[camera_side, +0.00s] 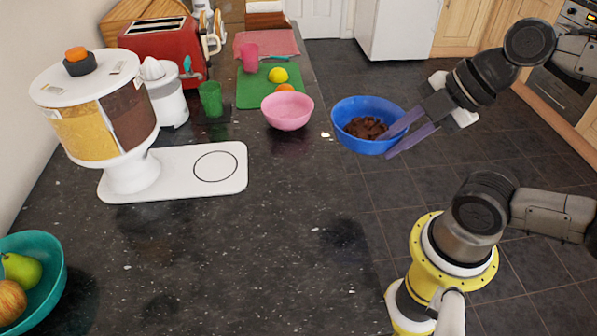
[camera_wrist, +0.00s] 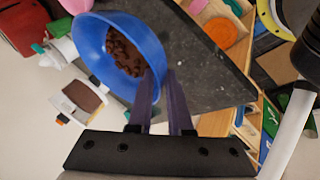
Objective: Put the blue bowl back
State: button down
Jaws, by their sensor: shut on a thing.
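The blue bowl (camera_side: 345,140) holds dark brown pieces. It is in the air near the counter's right edge, and in the side view it appears against the floor. My gripper (camera_side: 393,143) is shut on its right rim, one purple finger inside the bowl and the other outside. The wrist view also shows the blue bowl (camera_wrist: 93,35) at the fingertips of my gripper (camera_wrist: 161,74), with the brown pieces inside. The bowl looks roughly level, and nothing appears to be under it.
A two-part dispenser (camera_side: 135,115) stands on a white base with a marked circle (camera_side: 215,166). A pink bowl (camera_side: 287,110), green cup (camera_side: 210,100), green board (camera_side: 253,92) and red toaster (camera_side: 165,45) are farther back. A teal fruit bowl (camera_side: 50,275) is front left. The counter's middle front is clear.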

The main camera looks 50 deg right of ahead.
jog(key=w+a+f, duration=0.1)
jog(key=w+f, duration=0.2)
jog(key=w, duration=0.1)
jog(key=w+a+f, duration=0.1)
jog(key=w+f, duration=0.2)
jog(key=w, duration=0.1)
jog(key=w+a+f, duration=0.1)
jog(key=w+f, duration=0.2)
jog(key=w, duration=0.1)
jog(key=shift+w+a, duration=0.25)
jog(key=shift+w, duration=0.05)
jog(key=shift+w+f, duration=0.35)
jog(key=shift+f, duration=1.6)
jog(key=shift+f, duration=0.15)
jog(key=c, duration=0.8)
grip_release()
jog(key=shift+c, duration=0.2)
